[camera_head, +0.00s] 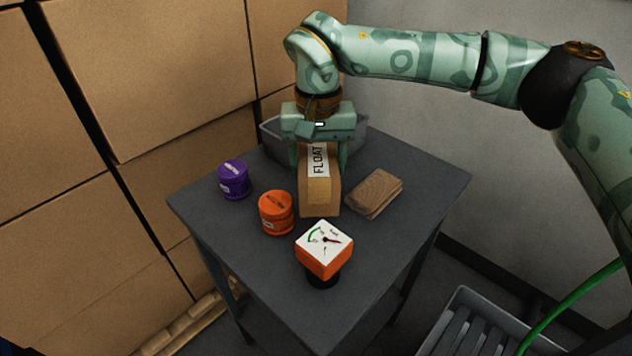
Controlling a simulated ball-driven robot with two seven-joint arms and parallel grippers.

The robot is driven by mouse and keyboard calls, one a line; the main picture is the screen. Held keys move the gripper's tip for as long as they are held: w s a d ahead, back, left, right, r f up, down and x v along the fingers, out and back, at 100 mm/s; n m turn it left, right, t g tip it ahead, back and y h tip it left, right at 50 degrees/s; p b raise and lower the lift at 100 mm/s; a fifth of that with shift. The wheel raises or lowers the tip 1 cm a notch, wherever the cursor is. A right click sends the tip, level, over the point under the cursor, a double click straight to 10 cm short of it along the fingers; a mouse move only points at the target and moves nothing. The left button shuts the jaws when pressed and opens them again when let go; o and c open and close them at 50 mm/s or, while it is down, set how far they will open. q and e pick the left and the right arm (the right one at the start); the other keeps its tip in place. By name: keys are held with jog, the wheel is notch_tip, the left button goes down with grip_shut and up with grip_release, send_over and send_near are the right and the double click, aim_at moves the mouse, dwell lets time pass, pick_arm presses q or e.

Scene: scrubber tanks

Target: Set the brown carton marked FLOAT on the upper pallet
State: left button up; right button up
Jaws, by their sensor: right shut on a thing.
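The brown carton (320,195) marked FLOAT stands on the dark grey table, or just above it; I cannot tell which. Its white label faces up with the word FLOAT on it. My right gripper (318,166) comes down from above and is shut on the carton, one finger on each side of its far part. A wooden pallet (188,326) shows in part low at the left, under the stacked boxes. I cannot tell whether any pallet in view is the upper one. My left gripper is not in view.
Large cartons (150,75) rise at the left. A grey slatted tray (480,325) is at lower right.

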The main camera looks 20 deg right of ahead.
notch_tip(320, 180, down, 5)
jog(key=shift+r+b, duration=0.1)
jog(key=shift+b, duration=0.7)
jog(key=shift+r, duration=0.1)
jog(key=o, duration=1.1)
jog(key=shift+o, duration=0.2)
